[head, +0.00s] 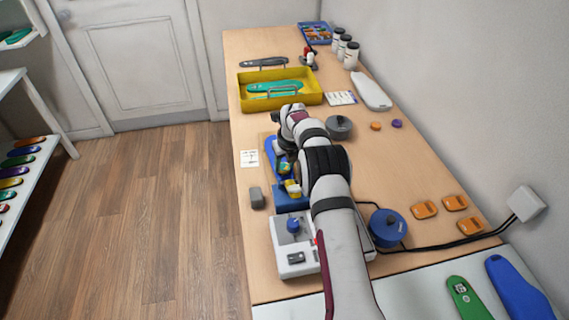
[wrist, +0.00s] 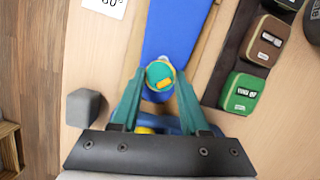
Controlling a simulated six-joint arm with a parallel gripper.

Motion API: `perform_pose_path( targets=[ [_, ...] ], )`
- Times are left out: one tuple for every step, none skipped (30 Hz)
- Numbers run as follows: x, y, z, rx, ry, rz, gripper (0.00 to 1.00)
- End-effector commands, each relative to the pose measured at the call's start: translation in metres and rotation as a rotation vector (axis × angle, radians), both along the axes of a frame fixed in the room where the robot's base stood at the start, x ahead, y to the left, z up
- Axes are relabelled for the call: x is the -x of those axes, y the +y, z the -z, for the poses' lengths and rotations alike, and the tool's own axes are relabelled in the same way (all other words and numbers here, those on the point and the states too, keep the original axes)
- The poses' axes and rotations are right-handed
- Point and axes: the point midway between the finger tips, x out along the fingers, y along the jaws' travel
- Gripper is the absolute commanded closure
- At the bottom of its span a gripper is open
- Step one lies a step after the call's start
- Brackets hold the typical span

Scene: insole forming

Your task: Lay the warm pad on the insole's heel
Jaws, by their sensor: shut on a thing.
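My gripper (wrist: 160,78) has teal fingers that are shut on a small round teal-green pad with a yellow-orange patch (wrist: 160,74). The pad is over the near part of the long blue insole (wrist: 170,35). I cannot tell whether it touches the insole. In the head view the blue insole (head: 271,151) lies on the bench, left of my arm and partly hidden by it. My gripper there (head: 285,169) is small and partly hidden, low over the insole's near part.
A grey block (wrist: 85,106) stands left of my gripper. A blue block with a yellow part (head: 290,197) and a white control box (head: 295,260) lie nearer. A yellow tray (head: 310,99) stands farther back.

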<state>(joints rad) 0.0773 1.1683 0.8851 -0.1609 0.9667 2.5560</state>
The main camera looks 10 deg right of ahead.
Motion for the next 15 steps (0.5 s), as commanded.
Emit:
perform_pose_path(
  targets=[
    [0.0002,0.0001,0.0004,0.000,0.001,0.000,1.00],
    [0.0002,0.0001,0.0004,0.000,0.001,0.000,1.00],
    [0.0002,0.0001,0.0004,0.000,0.001,0.000,1.00],
    [0.0002,0.0001,0.0004,0.000,0.001,0.000,1.00],
    [0.0002,0.0001,0.0004,0.000,0.001,0.000,0.50],
    [0.0003,0.0000,0.0004,0.000,0.001,0.000,0.43],
    [0.0002,0.0001,0.0004,0.000,0.001,0.000,0.37],
    [0.0002,0.0001,0.0004,0.000,0.001,0.000,0.32],
    [0.0002,0.0001,0.0004,0.000,0.001,0.000,0.25],
    [0.0002,0.0001,0.0004,0.000,0.001,0.000,0.20],
    [0.0002,0.0001,0.0004,0.000,0.001,0.000,0.20],
    [0.0002,0.0001,0.0004,0.000,0.001,0.000,0.20],
    [0.0003,0.0001,0.0003,0.000,0.001,0.000,0.20],
    [0.0003,0.0001,0.0003,0.000,0.001,0.000,0.20],
    [0.0003,0.0001,0.0003,0.000,0.001,0.000,0.20]
  ],
)
